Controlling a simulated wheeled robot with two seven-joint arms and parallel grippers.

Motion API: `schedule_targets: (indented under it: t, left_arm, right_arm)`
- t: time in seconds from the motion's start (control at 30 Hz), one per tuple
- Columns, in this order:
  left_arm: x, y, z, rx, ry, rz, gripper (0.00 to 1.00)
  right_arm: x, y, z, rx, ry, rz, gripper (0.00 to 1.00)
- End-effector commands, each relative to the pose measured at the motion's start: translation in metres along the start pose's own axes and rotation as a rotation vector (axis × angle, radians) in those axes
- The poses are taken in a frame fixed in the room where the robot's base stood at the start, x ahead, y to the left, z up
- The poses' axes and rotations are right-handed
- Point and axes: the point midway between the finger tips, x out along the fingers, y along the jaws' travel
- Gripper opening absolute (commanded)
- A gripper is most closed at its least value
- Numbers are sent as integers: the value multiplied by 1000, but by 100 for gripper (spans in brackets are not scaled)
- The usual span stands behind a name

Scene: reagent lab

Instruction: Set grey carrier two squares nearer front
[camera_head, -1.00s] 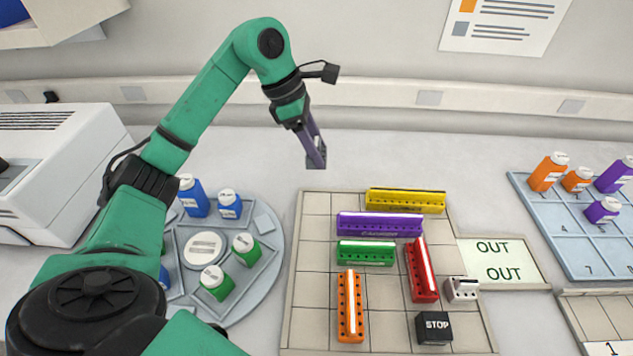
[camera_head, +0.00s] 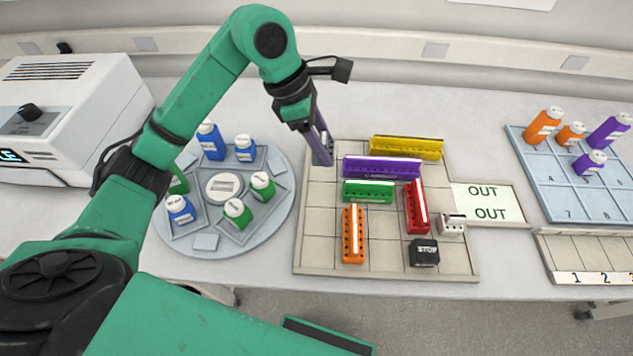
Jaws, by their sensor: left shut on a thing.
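My left gripper (camera_head: 321,150) points down over the back left corner of the gridded board (camera_head: 317,253). It is shut on a narrow grey piece, apparently the grey carrier (camera_head: 327,153). The fingers hide most of it, and I cannot tell whether it touches the board. On the board, a yellow carrier (camera_head: 406,148) lies at the back, with a purple one (camera_head: 381,168) and a green one (camera_head: 368,192) nearer the front. An orange carrier (camera_head: 353,234) and a red one (camera_head: 417,206) lie lengthwise front to back. My right gripper is not in view.
A small pale block with holes (camera_head: 452,224) stands at the board's right edge beside the OUT plate (camera_head: 489,216). A black STOP block (camera_head: 424,253) is at the front right. The left column's front squares are clear. A round bottle tray (camera_head: 205,243) stands left.

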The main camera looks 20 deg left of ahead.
Motion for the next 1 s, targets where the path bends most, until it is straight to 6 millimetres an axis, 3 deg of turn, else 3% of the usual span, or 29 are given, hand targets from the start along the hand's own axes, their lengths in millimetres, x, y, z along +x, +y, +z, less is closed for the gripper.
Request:
schedule_targets:
  t: [0.2, 0.5, 0.9, 0.93, 1.0]
  left_arm:
    - [61, -2, -26, -2, 1, -6, 0]
    - [111, 0, -46, -2, 0, -1, 0]
    - [123, 1, -52, 2, 0, 3, 0]
    - [122, 1, -51, 2, 0, 2, 61]
    - [121, 1, -51, 2, 0, 2, 84]
  right_arm:
    - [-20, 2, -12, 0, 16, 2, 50]
    - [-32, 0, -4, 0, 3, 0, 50]
    - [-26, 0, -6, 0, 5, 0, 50]
    - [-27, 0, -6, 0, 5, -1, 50]
    - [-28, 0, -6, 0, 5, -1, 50]
